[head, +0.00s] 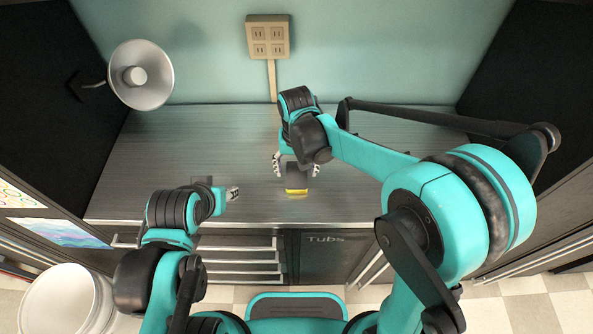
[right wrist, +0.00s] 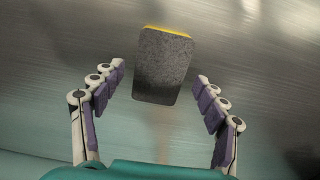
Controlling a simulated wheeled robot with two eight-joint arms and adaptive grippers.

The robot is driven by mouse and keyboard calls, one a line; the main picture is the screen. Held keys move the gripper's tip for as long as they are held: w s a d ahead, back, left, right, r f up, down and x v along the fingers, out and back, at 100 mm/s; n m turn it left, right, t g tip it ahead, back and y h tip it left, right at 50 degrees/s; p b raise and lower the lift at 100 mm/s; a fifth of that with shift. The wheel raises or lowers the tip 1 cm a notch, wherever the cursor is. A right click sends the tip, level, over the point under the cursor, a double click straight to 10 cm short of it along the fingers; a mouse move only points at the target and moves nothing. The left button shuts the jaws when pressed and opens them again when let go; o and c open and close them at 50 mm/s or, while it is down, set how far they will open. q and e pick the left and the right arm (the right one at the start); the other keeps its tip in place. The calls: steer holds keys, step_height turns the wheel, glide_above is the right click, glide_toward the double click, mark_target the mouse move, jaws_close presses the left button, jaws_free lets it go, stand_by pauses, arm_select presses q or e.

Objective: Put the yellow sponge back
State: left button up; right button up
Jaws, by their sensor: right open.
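The sponge (head: 296,187) is on the counter near its front edge in the head view. It has a dark grey top and a yellow side. In the right wrist view the sponge (right wrist: 162,68) shows mostly its grey face, with a thin yellow strip along the far edge. My right gripper (head: 296,168) is open above and behind the sponge in the head view. In the right wrist view its fingers (right wrist: 160,82) are spread to either side of the sponge, apart from it. My left gripper (head: 233,194) is near the counter's front edge, left of the sponge; its opening is too small to judge.
The grey counter (head: 190,140) is otherwise clear. A metal lamp (head: 141,74) is at the left wall and an outlet box (head: 267,38) at the back wall. Drawers (head: 238,255) and a door marked "Tubs" (head: 325,255) are below. A white bin (head: 65,300) stands on the floor at left.

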mark_target(297, 174)
step_height(297, 174, up, 10)
steer(key=p, duration=0.2)
steer(key=s+d+t, duration=0.3)
steer(key=s+d, duration=0.3)
steer(key=d, duration=0.3)
steer(key=s+d+r+t, duration=0.1)
steer(key=s+d+t, duration=0.3)
steer(key=d, duration=0.5)
steer(key=shift+s+r, duration=0.2)
steer(key=shift+s, duration=0.9)
steer(key=shift+a, duration=0.1)
step_height(297, 174, down, 6)
steer(key=b, duration=0.5)
